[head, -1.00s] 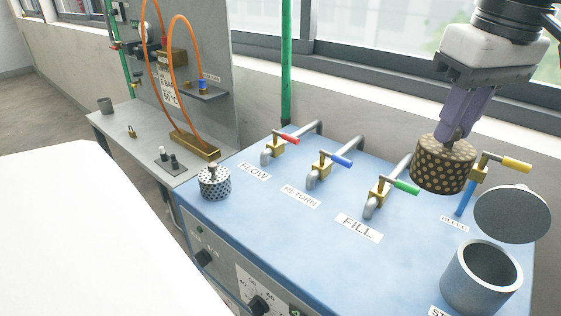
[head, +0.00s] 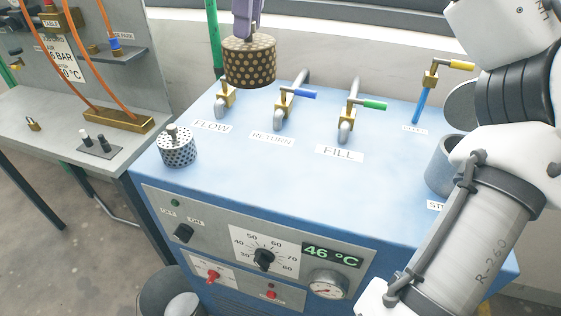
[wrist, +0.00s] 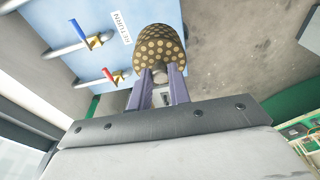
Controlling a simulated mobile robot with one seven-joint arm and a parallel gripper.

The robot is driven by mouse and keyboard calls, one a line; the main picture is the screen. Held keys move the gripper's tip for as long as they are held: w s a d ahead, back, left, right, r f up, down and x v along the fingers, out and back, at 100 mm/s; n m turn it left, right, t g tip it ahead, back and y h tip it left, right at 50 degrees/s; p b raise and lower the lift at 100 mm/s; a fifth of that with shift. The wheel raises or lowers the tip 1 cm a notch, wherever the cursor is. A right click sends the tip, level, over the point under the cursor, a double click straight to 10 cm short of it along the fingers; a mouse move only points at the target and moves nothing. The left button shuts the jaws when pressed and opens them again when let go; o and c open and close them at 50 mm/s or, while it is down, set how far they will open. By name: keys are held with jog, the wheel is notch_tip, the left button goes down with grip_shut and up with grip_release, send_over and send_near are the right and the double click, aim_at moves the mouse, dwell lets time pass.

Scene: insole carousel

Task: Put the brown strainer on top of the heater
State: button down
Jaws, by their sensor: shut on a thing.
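The brown strainer (head: 249,64), a dark cylinder with tan dots, hangs from my gripper (head: 247,33) above the back left of the heater. My gripper is shut on its top knob, and the fingers also show in the wrist view (wrist: 159,88). In the wrist view the strainer (wrist: 160,48) lies beyond the fingertips. The heater (head: 300,190) is a blue box with a front panel reading 46 °C. In the head view the strainer hides the red FLOW valve handle, which shows in the wrist view (wrist: 110,75).
A silver perforated strainer (head: 177,149) stands at the heater's left front corner. FLOW, RETURN and FILL taps line the back. A grey pot (head: 440,165) stands at the right, partly behind my arm. The top's middle front is clear. A grey bench (head: 70,130) adjoins on the left.

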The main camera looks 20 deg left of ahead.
aim_at(261, 73)
jog(key=shift+a+f, duration=0.2)
jog(key=shift+f, duration=0.05)
notch_tip(261, 73, down, 20)
jog(key=b, duration=0.3)
jog(key=shift+r, duration=0.2)
jog(key=shift+f, duration=0.15)
jog(key=c, duration=1.3)
grip_release()
jog(key=r, duration=0.4)
jog(key=d+r, duration=0.1)
jog(key=r, duration=0.3)
jog(key=r+p, duration=0.1)
jog(key=r, duration=0.3)
jog(key=shift+s+d+r, duration=0.1)
jog(key=shift+d+r, duration=0.05)
jog(key=shift+d, duration=0.25)
